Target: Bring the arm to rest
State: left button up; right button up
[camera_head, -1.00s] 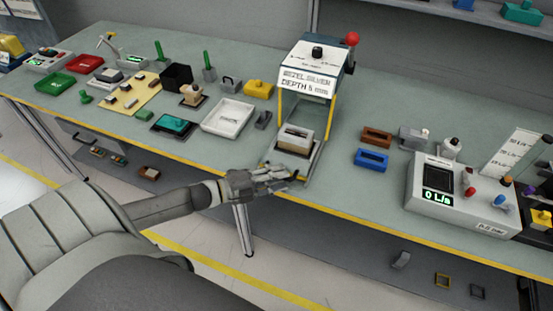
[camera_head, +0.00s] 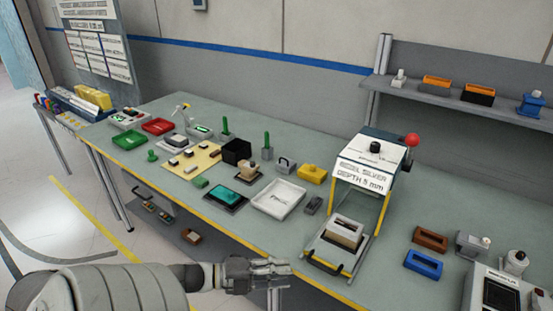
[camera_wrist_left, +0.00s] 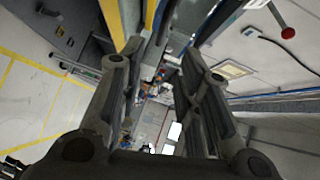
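My left arm comes in from the lower left in the head view. Its gripper (camera_head: 275,269) is in front of the bench's front edge, to the left of the press. In the left wrist view the two fingers of the gripper (camera_wrist_left: 160,68) stand apart with nothing between them, so it is open and empty. My right arm and gripper are in neither view.
The press (camera_head: 385,150) with a red knob stands on the bench (camera_head: 210,115), with a block on its tray. A white tray (camera_head: 279,199), a yellow block (camera_head: 312,174) and a blue block (camera_head: 423,263) lie nearby. Open floor (camera_head: 60,215) is at the left.

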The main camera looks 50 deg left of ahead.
pick_arm(q)
jog(key=shift+s+a+r, duration=0.1)
jog(key=shift+s+a, duration=0.1)
jog(key=shift+s, duration=0.1)
dwell(0.4)
jog(key=s+a+f+n+g+y+b, duration=0.1)
jog(key=s+a+f+n+y, duration=0.2)
jog(key=f, duration=0.6)
jog(key=s+a+f+n+g+y+b, duration=0.1)
jog(key=s+f+n+y, duration=0.15)
jog(key=f+n, duration=0.45)
jog(key=s+a+f+n+g+y, duration=0.1)
jog(key=s+a+f+n+y, duration=0.15)
jog(key=f, duration=0.85)
jog(key=s+d+f+n+g+b, duration=0.2)
jog(key=s+d+f+n+g, duration=0.6)
jog(key=s+d+f, duration=1.2)
notch_tip(320, 180, down, 2)
jog(key=shift+s+d+f+g+y+b, duration=0.1)
jog(key=shift+s+d+g+y+b, duration=0.25)
jog(key=shift+s+g, duration=0.65)
jog(key=shift+w, duration=0.1)
